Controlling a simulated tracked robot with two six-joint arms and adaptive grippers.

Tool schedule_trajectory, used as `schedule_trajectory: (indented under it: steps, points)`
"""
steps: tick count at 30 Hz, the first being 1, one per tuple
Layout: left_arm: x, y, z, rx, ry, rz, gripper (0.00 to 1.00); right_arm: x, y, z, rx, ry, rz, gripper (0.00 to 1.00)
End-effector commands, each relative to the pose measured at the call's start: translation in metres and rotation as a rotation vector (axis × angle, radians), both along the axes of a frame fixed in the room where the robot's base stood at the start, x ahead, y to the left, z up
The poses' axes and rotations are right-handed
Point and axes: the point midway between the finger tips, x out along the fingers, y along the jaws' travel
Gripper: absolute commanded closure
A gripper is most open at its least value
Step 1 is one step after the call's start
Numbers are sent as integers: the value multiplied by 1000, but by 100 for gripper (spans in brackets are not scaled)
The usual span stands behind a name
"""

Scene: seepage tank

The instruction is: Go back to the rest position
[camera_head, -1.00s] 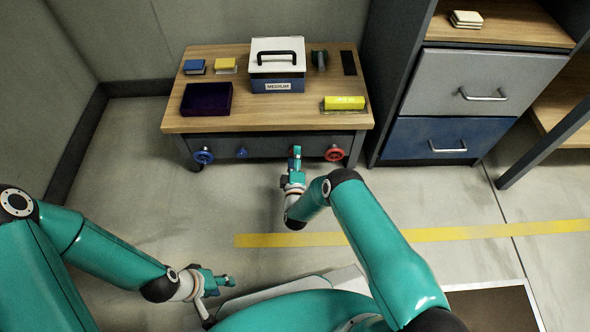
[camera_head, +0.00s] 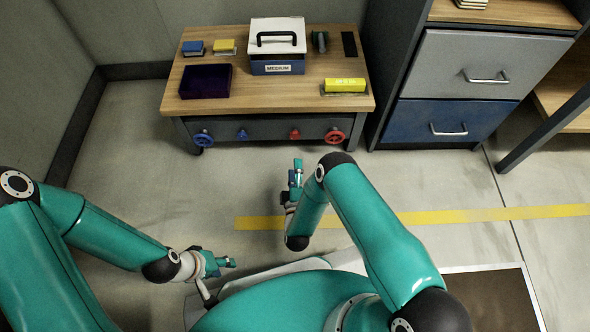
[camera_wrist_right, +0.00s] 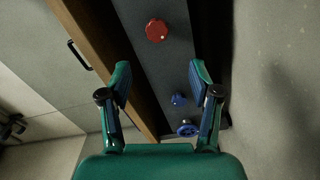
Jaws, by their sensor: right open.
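My right gripper (camera_head: 297,177) is in front of the table, over the bare floor and apart from the table's front panel. In the right wrist view its two fingers (camera_wrist_right: 160,88) are spread with nothing between them. My left gripper (camera_head: 225,263) is low at the left, near my own base, and touches nothing that I can see. It is too small in the head view to tell whether its fingers are open or shut.
The wooden table (camera_head: 285,100) carries a white and blue "MEDIUM" box (camera_head: 277,50), a dark tray (camera_head: 206,82) and a yellow block (camera_head: 345,85). Its front panel has a blue wheel (camera_head: 203,138), a red wheel (camera_head: 335,137) and two small knobs. A drawer cabinet (camera_head: 465,65) stands right.

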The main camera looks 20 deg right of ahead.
Motion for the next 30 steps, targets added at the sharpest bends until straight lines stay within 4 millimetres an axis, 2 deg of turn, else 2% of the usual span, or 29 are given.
schedule_trajectory:
  steps: [9, 13, 14, 17, 19, 21, 23, 26, 29, 30]
  points:
    - [0, 0, 1, 0, 0, 0, 60, 0, 0, 1, 0, 0, 0, 37]
    - [0, 0, 7, 0, 0, 0, 60, 9, -8, 18, -3, -21, -13, 37]
    - [0, 0, 9, 0, 0, 0, 60, 13, -11, 26, -4, -33, -19, 37]
    - [0, 0, 19, 0, 0, 0, 60, 32, -29, 66, -11, -82, -45, 37]
    - [0, 0, 30, 0, 0, 0, 60, 45, -46, 108, -14, -110, -59, 37]
    - [0, 0, 41, 0, 0, 0, 60, 56, -60, 145, 16, -79, -45, 37]
    - [0, 0, 50, 0, 0, 0, 60, 59, -67, 164, 112, -9, -11, 37]
    - [0, 0, 63, 0, 0, 0, 60, 45, -65, 175, 381, 170, 43, 37]
    - [0, 0, 70, 0, 0, 0, 60, 7, -50, 167, 682, 387, 43, 37]
    - [0, 0, 72, 0, 0, 0, 60, -15, -41, 161, 802, 482, 21, 37]
